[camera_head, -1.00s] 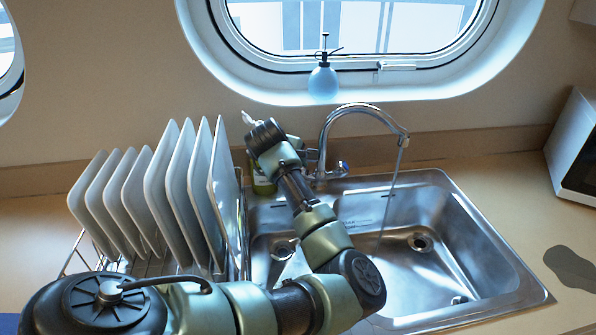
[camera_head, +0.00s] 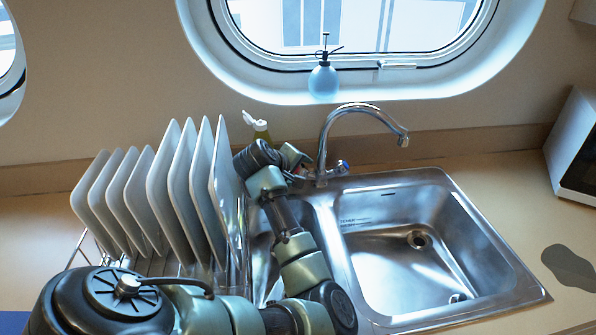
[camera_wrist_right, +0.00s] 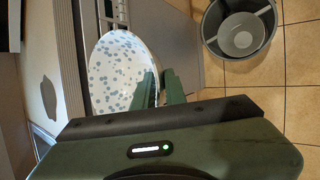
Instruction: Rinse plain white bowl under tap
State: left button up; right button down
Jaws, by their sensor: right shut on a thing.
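In the right wrist view, my right gripper (camera_wrist_right: 158,88) is shut on the rim of a white bowl (camera_wrist_right: 112,68) with blue-grey spots on its visible face. The bowl is held beside the counter front and is not in the head view. The tap (camera_head: 333,130) arches over the sink, and no water shows under its spout. My left gripper (camera_head: 293,162) is just left of the tap's base and lever, seemingly close to it. Its fingers are partly hidden, so its opening is unclear.
A rack of upright white plates (camera_head: 172,190) stands left of the sink (camera_head: 415,275). A yellow-green bottle (camera_head: 261,130) is behind my left wrist. A blue spray bottle (camera_head: 323,82) is on the sill. A grey bin (camera_wrist_right: 240,35) stands on the tiled floor.

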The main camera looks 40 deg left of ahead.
pick_arm(q)
jog(key=r, duration=0.6)
jog(key=a+r, duration=0.1)
jog(key=r, duration=0.2)
jog(key=shift+w+r, duration=0.3)
notch_tip(320, 180, up, 10)
jog(key=d+b, duration=0.1)
jog(key=shift+s+r, duration=0.25)
jog(key=shift+s, duration=0.1)
